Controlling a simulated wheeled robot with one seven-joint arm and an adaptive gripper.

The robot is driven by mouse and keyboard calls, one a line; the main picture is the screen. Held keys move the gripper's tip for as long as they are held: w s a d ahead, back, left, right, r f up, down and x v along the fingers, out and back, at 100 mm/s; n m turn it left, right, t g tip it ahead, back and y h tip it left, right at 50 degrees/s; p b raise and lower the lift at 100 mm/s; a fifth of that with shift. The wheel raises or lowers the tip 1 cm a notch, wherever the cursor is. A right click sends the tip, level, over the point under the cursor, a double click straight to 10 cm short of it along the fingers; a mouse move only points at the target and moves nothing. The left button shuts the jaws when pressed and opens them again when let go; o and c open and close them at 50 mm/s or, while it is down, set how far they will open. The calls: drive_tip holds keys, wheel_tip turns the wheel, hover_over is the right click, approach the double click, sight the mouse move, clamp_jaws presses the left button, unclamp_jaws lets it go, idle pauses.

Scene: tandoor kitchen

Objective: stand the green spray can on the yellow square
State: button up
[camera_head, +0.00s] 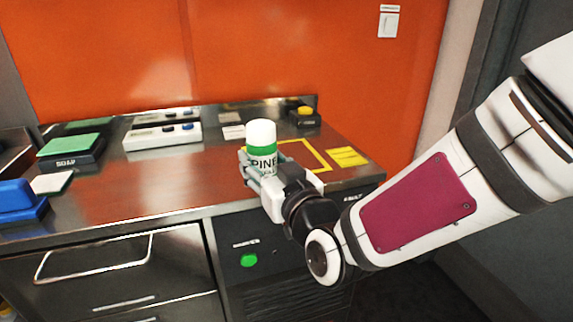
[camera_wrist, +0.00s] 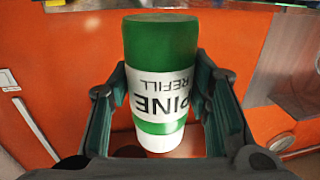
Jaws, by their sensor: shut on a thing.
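The green spray can (camera_head: 262,150) has a white cap and a white label reading PINE. It is upright in my gripper (camera_head: 262,172), above the front part of the counter. In the wrist view the can (camera_wrist: 160,85) appears upside down between the two fingers (camera_wrist: 160,108), which are shut on its sides. The yellow square (camera_head: 317,154) is an outline on the counter, just right of and behind the can. The can and gripper hide its left part. I cannot tell how high the can's base is above the counter.
A yellow label (camera_head: 347,156) lies right of the square, and a yellow button box (camera_head: 305,115) stands behind it. A white control box (camera_head: 162,136), a green sponge on a soap tray (camera_head: 70,150) and a blue object (camera_head: 18,200) are to the left. The counter's middle is clear.

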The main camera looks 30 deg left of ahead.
drive_tip(key=w+a, duration=0.1)
drive_tip(key=w, duration=0.4)
drive_tip(key=w+a+f+b, duration=0.1)
drive_tip(key=w, duration=0.4)
drive_tip(key=w+a, duration=0.1)
drive_tip(key=w, duration=0.4)
drive_tip(key=shift+w+f, duration=0.15)
drive_tip(key=shift+f, duration=0.05)
drive_tip(key=shift+f+b, duration=0.55)
drive_tip(key=shift+f, duration=1.2)
drive_tip(key=shift+f, duration=0.2)
drive_tip(key=o, duration=1.3)
drive_tip(key=shift+r, duration=0.1)
drive_tip(key=shift+r, duration=0.2)
drive_tip(key=p+v, duration=0.1)
drive_tip(key=v, duration=1.1)
drive_tip(key=shift+f, duration=0.15)
drive_tip(key=shift+w, duration=0.1)
